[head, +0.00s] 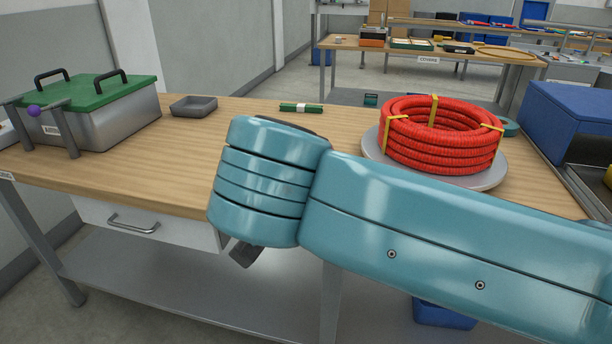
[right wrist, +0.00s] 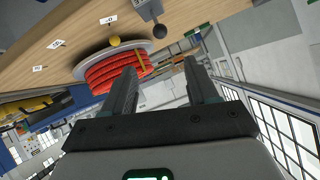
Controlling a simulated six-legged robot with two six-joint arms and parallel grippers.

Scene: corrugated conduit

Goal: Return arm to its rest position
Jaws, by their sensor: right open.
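My right arm (head: 430,235), teal, comes in from the right in the head view and reaches across the front of the workbench (head: 150,180). Its rounded end hides most of the right gripper; only a small dark part shows below it. In the right wrist view the right gripper (right wrist: 160,70) is open, its two dark fingers wide apart with nothing between them. A coil of red corrugated conduit (head: 435,137) with yellow ties lies on a grey round plate (head: 376,165) behind the arm. The coil also shows beyond the fingers in the wrist view (right wrist: 100,72). My left gripper is not in view.
A metal box with a green lid (head: 100,92) stands at the bench's left, a grey bracket with a purple ball (head: 34,111) before it. A small grey tray (head: 194,106) and a green bundle (head: 301,107) lie behind the arm. A blue bin (head: 570,120) is at right.

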